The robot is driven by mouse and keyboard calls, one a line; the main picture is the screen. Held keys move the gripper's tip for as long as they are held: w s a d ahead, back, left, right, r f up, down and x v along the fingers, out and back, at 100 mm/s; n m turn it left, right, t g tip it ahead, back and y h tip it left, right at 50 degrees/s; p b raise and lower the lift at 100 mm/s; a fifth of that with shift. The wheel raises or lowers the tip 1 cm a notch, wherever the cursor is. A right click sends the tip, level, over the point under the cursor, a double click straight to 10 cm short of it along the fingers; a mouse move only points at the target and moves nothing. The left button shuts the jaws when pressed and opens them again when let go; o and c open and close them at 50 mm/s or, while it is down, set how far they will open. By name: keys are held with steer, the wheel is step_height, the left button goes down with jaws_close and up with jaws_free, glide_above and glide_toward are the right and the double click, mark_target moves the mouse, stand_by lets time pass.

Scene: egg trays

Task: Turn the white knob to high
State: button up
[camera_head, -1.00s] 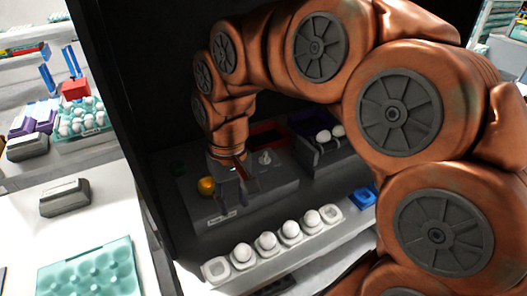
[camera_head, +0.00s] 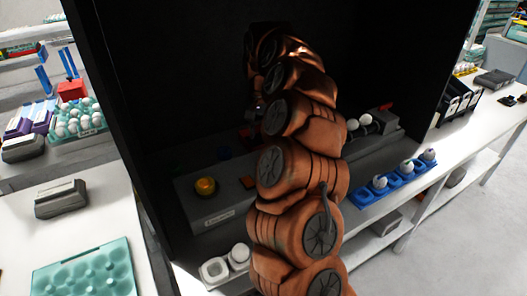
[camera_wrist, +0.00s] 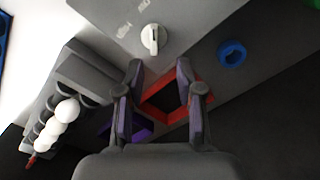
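The white knob (camera_wrist: 153,39) sits on the grey panel in the wrist view, just ahead of my fingertips and slightly left of their midline. Its raised grip runs roughly up and down in the picture. Two small pale labels are printed beside it, too blurred to read. My gripper (camera_wrist: 160,68) is open and empty, its two dark fingers apart. I see no contact with the knob. In the head view my arm hides the white knob, and my gripper cannot be made out clearly.
A blue round part (camera_wrist: 232,53) and a red-edged opening (camera_wrist: 165,98) are near the fingers. White eggs (camera_wrist: 54,128) in a dark holder are at left. A blue egg tray (camera_head: 398,180) stands right of my arm.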

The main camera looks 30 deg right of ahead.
steer(key=shift+d+f, duration=0.2)
steer(key=shift+d, duration=0.35)
steer(key=shift+d+f, duration=0.2)
steer(key=shift+f, duration=0.1)
steer(key=shift+f+p, duration=1.2)
steer(key=shift+f, duration=2.5)
jaws_close()
